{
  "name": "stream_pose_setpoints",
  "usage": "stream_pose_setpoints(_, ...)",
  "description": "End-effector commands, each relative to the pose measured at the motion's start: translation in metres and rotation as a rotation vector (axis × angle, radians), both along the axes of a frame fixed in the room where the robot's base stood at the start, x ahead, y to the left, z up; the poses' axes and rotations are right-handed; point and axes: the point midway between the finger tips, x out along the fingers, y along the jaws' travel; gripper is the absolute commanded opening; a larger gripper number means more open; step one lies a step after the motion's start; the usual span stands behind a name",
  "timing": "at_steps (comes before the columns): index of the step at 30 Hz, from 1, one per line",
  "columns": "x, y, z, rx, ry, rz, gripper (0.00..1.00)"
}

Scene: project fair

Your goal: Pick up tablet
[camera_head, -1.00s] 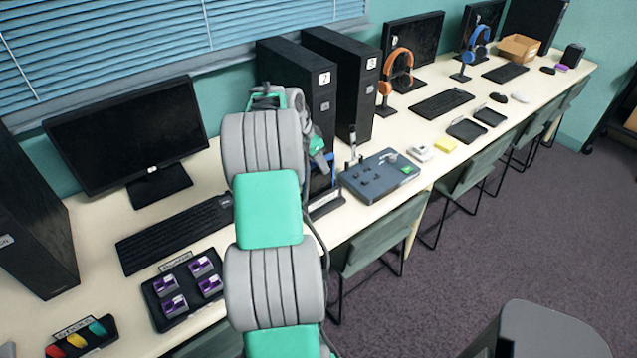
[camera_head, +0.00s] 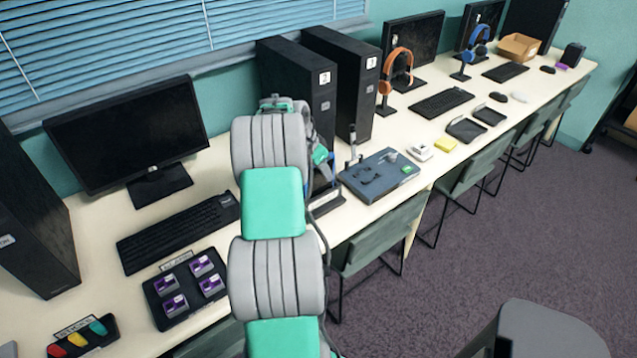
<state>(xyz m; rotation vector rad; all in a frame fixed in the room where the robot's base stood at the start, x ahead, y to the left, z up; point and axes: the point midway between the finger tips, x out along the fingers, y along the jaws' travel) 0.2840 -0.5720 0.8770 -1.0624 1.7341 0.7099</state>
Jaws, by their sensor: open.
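My arm stands upright in the middle of the view, and its far end reaches down over the table. A green and grey part of my gripper (camera_head: 321,160) shows to the right of the arm links; its fingertips are mostly hidden. Just below it is a dark, upright object with blue edges (camera_head: 325,182) in a black stand with a label (camera_head: 326,202). It may be the tablet, but my arm covers much of it and I cannot tell for sure. I see no object held in the gripper.
A grey board with small parts (camera_head: 378,178) lies right of the stand. Two black computer towers (camera_head: 340,85) stand behind it. A keyboard (camera_head: 178,235) and a black tray of purple blocks (camera_head: 186,288) lie to the left. Chairs (camera_head: 385,235) line the table's front edge.

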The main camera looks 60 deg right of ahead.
Motion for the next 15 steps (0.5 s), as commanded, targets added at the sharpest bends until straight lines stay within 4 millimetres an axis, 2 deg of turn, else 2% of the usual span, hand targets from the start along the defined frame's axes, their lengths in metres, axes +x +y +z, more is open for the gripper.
stream_pose_setpoints(8,0.0000,0.0000,-0.0001,0.000,0.000,0.000,0.44)
stream_pose_setpoints(15,0.0000,0.0000,-0.0001,0.000,0.000,0.000,0.24)
